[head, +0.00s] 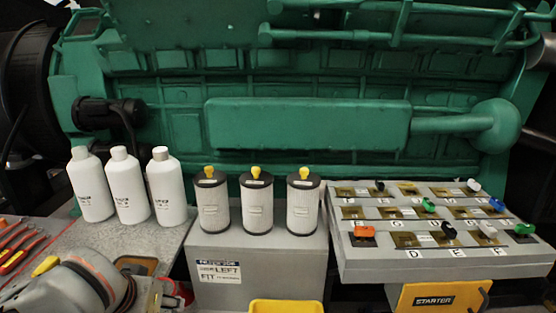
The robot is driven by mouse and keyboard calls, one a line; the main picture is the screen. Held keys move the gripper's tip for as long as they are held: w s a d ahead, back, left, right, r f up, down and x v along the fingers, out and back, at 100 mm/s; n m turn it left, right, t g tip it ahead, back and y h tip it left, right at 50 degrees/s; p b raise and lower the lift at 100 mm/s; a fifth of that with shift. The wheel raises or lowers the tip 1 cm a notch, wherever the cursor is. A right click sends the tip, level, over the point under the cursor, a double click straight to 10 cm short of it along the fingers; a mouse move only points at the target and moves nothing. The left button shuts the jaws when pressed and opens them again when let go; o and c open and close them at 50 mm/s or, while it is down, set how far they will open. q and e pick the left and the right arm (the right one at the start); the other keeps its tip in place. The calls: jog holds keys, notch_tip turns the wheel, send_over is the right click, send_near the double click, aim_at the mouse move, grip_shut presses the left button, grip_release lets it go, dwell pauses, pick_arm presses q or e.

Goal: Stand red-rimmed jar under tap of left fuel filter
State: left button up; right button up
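Three pale canisters with dark tops and yellow knobs stand in a row on a grey box marked "LEFT": a left one (213,208), a middle one (256,208) and a right one (303,208). They look like filters. I cannot tell which is the left fuel filter. No tap outlet is clearly visible. A small red object (178,291) shows at the lower left, partly hidden and cut by the bottom edge. I cannot tell whether it is the red-rimmed jar. No other red-rimmed jar is seen.
The grey box (262,285) has a yellow tray (286,306) before it. Several white bottles (128,188) stand on the left bench. A switch panel (380,262) stands right. The green engine (305,125) fills the back.

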pick_arm(q)
jog(key=shift+s+a+r, duration=0.1)
jog(key=shift+a+r, duration=0.05)
jog(key=shift+r, duration=0.05)
